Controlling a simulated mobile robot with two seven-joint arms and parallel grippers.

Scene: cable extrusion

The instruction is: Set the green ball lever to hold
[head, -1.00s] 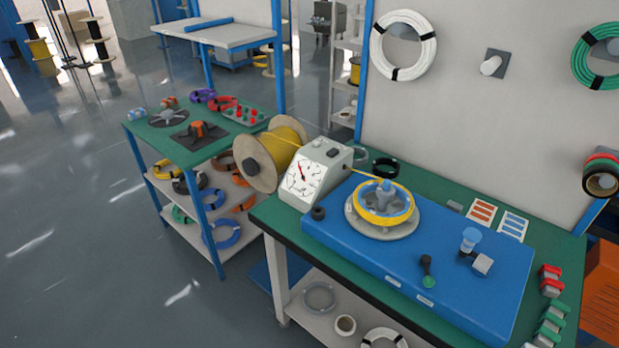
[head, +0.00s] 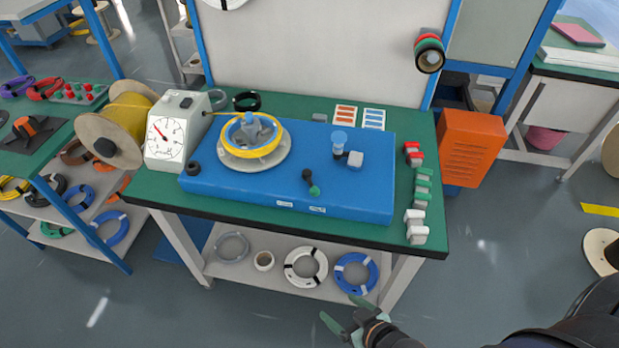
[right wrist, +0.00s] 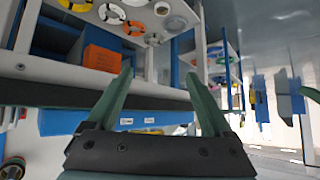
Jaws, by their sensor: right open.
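The green ball lever (head: 310,182) stands on the front part of the blue machine box (head: 365,197), a dark arm with a green ball at its lower end that points toward the front edge. Two small white labels (head: 317,209) are on the box's front face below it. My right gripper (head: 342,318) is open and empty, low in front of the bench, apart from the lever. The right wrist view shows its two green fingers (right wrist: 160,100) spread, with the blue box face behind them.
On the box are a yellow cable coil on a winder (head: 252,142) and a blue-capped knob (head: 339,140). A gauge (head: 168,138) and cable spool (head: 112,130) stand left. Red, green and white clips (head: 418,195) line the right edge. The lower shelf (head: 280,280) holds coils.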

